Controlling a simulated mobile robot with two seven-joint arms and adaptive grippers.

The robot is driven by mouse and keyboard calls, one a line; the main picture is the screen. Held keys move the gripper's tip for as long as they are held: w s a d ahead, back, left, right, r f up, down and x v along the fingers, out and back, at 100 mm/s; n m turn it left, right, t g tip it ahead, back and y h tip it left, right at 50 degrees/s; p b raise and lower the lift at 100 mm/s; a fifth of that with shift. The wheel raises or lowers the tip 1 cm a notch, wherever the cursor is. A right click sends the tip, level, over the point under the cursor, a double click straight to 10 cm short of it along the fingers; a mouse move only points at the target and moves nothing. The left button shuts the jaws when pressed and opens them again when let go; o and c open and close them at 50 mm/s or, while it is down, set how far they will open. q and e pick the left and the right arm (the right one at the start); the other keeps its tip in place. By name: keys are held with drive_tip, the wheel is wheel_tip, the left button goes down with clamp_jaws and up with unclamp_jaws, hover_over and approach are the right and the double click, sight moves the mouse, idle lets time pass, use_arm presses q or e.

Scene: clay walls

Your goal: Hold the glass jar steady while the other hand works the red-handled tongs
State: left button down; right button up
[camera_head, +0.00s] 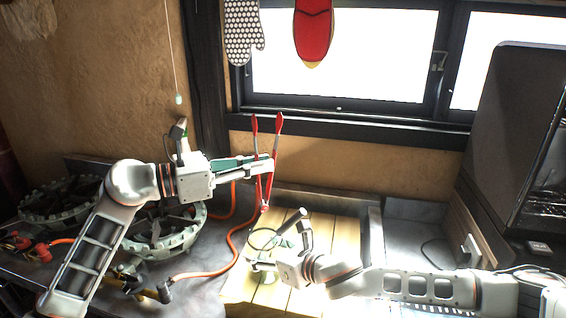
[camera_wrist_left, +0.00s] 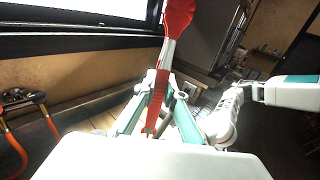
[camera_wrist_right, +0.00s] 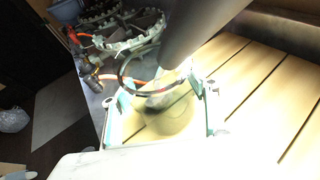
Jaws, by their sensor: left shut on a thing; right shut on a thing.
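The red-handled tongs (camera_head: 264,190) stand upright in the head view, slightly spread at the top. My left gripper (camera_head: 268,164) is shut around them below their red tips. In the left wrist view the tongs (camera_wrist_left: 158,90) run up between the fingers. The glass jar (camera_wrist_right: 168,118) is clear and hard to make out; it shows between the fingers of my right gripper (camera_wrist_right: 160,125), low over the wooden slats. A thin dark ring at its top shows in both views. In the head view my right gripper (camera_head: 262,264) lies below the tongs. The tongs are above the jar, apart from it.
A dark grey rod (camera_wrist_right: 195,25) slants close by the jar; I cannot tell what it is. Slatted boards (camera_head: 320,240) lie underneath. Gas burners (camera_head: 165,230) with an orange hose (camera_head: 232,245) are at left. A dark cabinet (camera_head: 505,140) stands at right, a window behind.

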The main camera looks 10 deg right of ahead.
use_arm(q)
drive_tip(key=shift+w+a+f+n+t, duration=0.15)
drive_tip(key=shift+a+f+t, duration=0.3)
drive_tip(key=shift+f, duration=2.25)
drive_tip(key=shift+w+a+f+n+t, duration=0.2)
drive_tip(key=shift+a+f, duration=0.45)
drive_tip(key=shift+f, duration=2.05)
drive_tip(key=shift+w+a+f+n+t, duration=0.15)
drive_tip(key=shift+a+f+t, duration=0.3)
drive_tip(key=shift+f, duration=2.25)
drive_tip(key=shift+a, duration=0.15)
drive_tip(key=c, duration=2)
unclamp_jaws()
drive_tip(key=shift+s, duration=0.1)
drive_tip(key=v, duration=1.1)
drive_tip(key=shift+a, duration=0.4)
